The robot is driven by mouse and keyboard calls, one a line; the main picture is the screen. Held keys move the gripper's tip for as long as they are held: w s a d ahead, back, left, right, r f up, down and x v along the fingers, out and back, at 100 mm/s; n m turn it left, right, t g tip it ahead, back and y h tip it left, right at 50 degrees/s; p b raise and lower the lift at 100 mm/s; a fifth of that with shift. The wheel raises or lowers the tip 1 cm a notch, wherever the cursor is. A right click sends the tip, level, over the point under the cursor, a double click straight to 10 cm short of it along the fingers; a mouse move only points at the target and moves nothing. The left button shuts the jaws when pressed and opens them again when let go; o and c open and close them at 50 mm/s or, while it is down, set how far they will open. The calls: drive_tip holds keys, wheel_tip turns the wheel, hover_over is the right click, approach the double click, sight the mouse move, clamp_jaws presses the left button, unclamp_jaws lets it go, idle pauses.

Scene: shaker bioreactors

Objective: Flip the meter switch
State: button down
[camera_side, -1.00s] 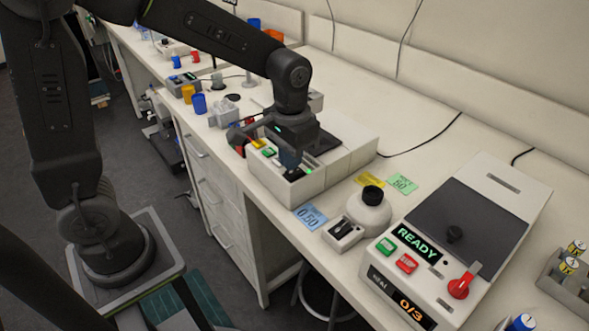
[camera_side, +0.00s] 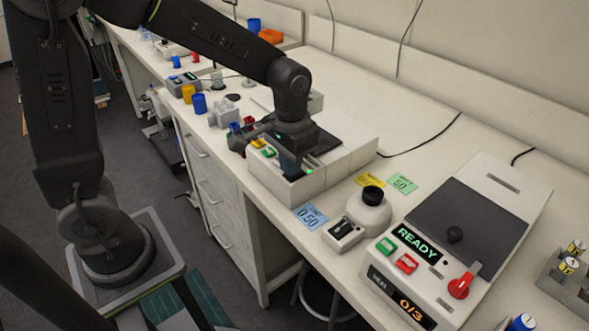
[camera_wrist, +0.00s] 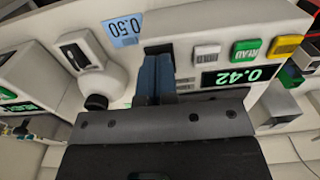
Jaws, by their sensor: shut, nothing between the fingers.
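The meter is a pale box (camera_side: 345,158) on the bench with a sloped front panel. In the wrist view its green display (camera_wrist: 238,76) reads 0.42, beside a white button (camera_wrist: 207,52), a green READ button (camera_wrist: 246,50) and a yellow button (camera_wrist: 286,46). My gripper (camera_side: 291,172) points down at the panel's near end. In the wrist view its two bluish fingers (camera_wrist: 157,62) are together and empty. A dark patch (camera_wrist: 158,47) on the panel lies right at the fingertips and is mostly hidden. I cannot tell whether it is the switch, or whether the fingers touch it.
A blue 0.50 card (camera_side: 310,216) lies beside the meter. A white round device with a black knob (camera_side: 372,194) and a small black-lever box (camera_side: 343,232) stand right of it. A larger machine (camera_side: 416,241) showing READY and 0/3 is further right.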

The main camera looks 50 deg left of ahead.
drive_tip(key=shift+f, duration=0.25)
drive_tip(key=shift+r, duration=3.5)
drive_tip(key=shift+s+r, duration=0.15)
drive_tip(key=shift+s, duration=0.05)
drive_tip(key=s+a+r+t, duration=0.1)
drive_tip(key=s+r+t, duration=0.1)
drive_tip(key=s, duration=0.4)
drive_tip(key=s+a+r+t, duration=0.1)
drive_tip(key=s+a+t, duration=0.1)
drive_tip(key=s, duration=0.5)
drive_tip(key=shift+s+a+r+t, duration=0.3)
drive_tip(key=shift+r+t, duration=0.1)
drive_tip(key=shift+t, duration=0.4)
